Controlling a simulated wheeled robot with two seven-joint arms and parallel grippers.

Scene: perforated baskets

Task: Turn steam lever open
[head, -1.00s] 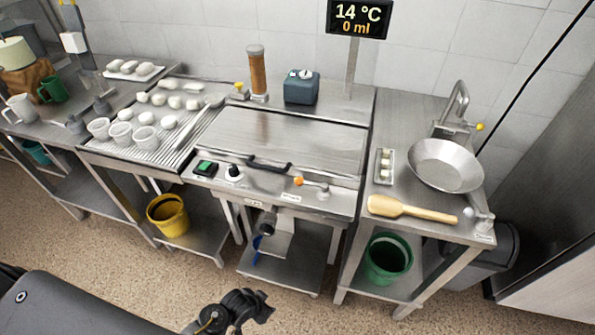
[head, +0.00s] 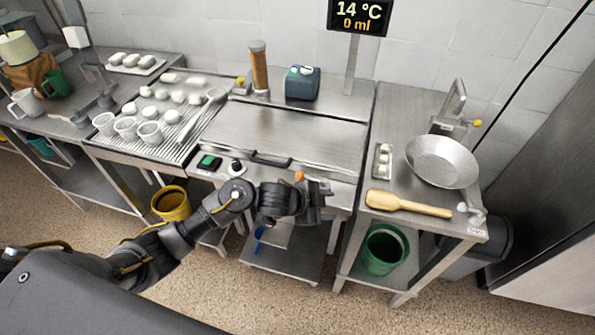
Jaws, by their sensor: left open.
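A lever with an orange knob (head: 299,176) sits on the front panel of the steel cooker (head: 285,138). In the head view only the knob shows clearly; the rest of the lever is hidden behind my gripper. The panel's labels are too small to read, so I cannot confirm which one marks steam. My left gripper (head: 326,202) is open and empty at the front of the panel, just right of and below the knob. I cannot tell whether it touches the lever. My right gripper is not in view.
A black handle (head: 268,160), a black dial (head: 237,168) and a green switch (head: 208,162) lie left of the knob. On the right counter are a wooden paddle (head: 408,204) and a metal bowl (head: 442,162). A display (head: 358,17) reads 14 °C and 0 ml.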

